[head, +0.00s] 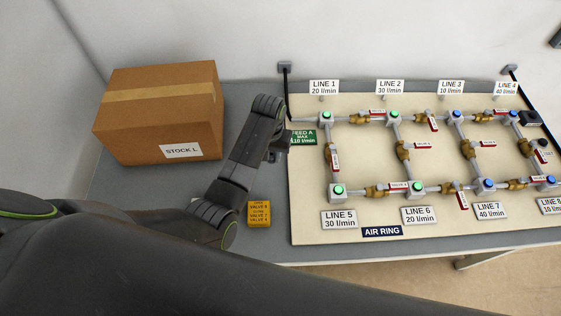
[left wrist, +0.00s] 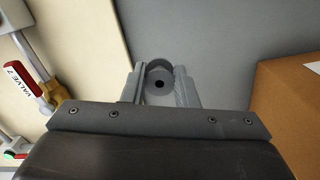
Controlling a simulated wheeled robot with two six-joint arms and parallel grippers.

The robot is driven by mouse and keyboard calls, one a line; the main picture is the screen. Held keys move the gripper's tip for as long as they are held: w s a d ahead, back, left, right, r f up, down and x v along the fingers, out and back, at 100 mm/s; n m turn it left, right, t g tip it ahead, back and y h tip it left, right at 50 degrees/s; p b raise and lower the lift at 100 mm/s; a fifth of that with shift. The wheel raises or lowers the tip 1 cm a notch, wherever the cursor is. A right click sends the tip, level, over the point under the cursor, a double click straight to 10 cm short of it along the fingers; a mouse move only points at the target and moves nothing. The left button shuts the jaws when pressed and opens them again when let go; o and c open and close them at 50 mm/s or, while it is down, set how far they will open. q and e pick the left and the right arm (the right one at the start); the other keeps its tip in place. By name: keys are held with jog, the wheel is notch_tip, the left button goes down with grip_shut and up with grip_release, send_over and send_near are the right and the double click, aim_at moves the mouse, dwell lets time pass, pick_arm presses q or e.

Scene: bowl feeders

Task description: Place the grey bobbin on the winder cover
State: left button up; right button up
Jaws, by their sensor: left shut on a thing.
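The grey bobbin (left wrist: 160,74), a round grey piece with a dark centre hole, sits between the fingers of my left gripper (left wrist: 160,88) in the left wrist view. The gripper is shut on it, above the grey table. In the head view my left gripper (head: 277,148) is mostly hidden behind its own wrist, at the left edge of the cream board, and I cannot make out the bobbin there. I do not see a winder cover in either view. My right gripper is not in view.
A cardboard box (head: 160,112) marked STOCK L stands on the grey table (head: 255,98) at the left. The cream board (head: 318,175) at the right carries pipes, valves and line labels. A yellow tag block (head: 259,214) lies near the table's front edge.

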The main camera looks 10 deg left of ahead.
aim_at(272, 172)
pick_arm(q)
jog(key=shift+f, duration=3.5)
jog(key=shift+f, duration=0.1)
jog(key=o, duration=0.9)
